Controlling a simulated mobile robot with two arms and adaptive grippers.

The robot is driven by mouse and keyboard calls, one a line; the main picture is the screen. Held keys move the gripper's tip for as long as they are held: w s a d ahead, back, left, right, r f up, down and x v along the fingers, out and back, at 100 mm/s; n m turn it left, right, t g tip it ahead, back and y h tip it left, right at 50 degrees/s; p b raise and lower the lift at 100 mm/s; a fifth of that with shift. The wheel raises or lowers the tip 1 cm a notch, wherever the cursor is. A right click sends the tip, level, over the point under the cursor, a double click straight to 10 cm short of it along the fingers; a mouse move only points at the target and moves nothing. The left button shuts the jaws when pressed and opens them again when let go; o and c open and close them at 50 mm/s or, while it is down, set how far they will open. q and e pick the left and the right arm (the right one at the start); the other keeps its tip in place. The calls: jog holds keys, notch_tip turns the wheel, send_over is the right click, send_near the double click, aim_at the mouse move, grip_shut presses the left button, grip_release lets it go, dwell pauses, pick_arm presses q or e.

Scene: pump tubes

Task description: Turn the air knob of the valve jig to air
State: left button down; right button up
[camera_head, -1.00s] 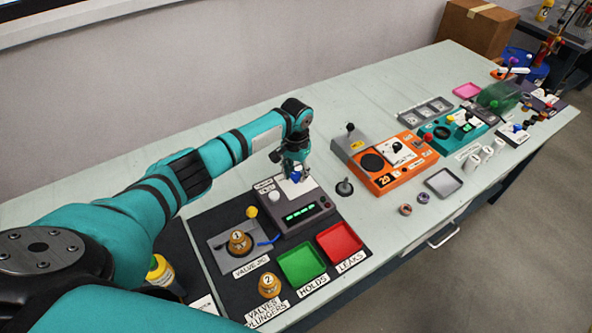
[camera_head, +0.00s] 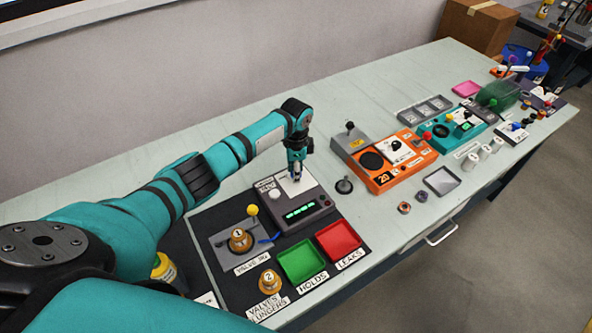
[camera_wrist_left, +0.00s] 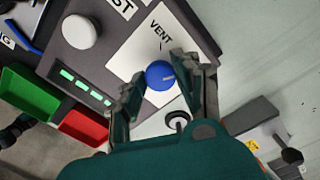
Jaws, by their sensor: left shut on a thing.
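The blue air knob (camera_wrist_left: 158,74) sits on a white plate (camera_wrist_left: 128,64) marked VENT on the dark grey box (camera_wrist_left: 88,57). A pale line on the knob points right in the wrist view, away from the VENT word. My left gripper (camera_wrist_left: 160,84) is shut on the knob, with one finger on each side. In the head view my left gripper (camera_head: 295,175) points down onto the box (camera_head: 318,205) and mostly hides the knob. The other plate markings are hidden by the fingers. The valve jig plate (camera_head: 222,240) holds brass valve 1 (camera_head: 240,240). My right gripper is not in view.
The box carries a white button (camera_head: 274,194) and a lit green display (camera_head: 300,212). A yellow-tipped lever (camera_head: 252,210), green tray (camera_head: 302,260) and red tray (camera_head: 338,240) are near. Brass valve 2 (camera_head: 270,281) stands in front. An orange unit (camera_head: 385,180) is to the right.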

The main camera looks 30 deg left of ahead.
pick_arm(q)
jog(key=shift+r+m, duration=0.1)
jog(key=shift+m, duration=1.5)
jog(key=shift+w+m, duration=0.1)
jog(key=shift+m, duration=0.2)
jog(key=c, duration=0.9)
grip_release()
jog(key=shift+c, duration=0.2)
notch_tip(320, 180, up, 12)
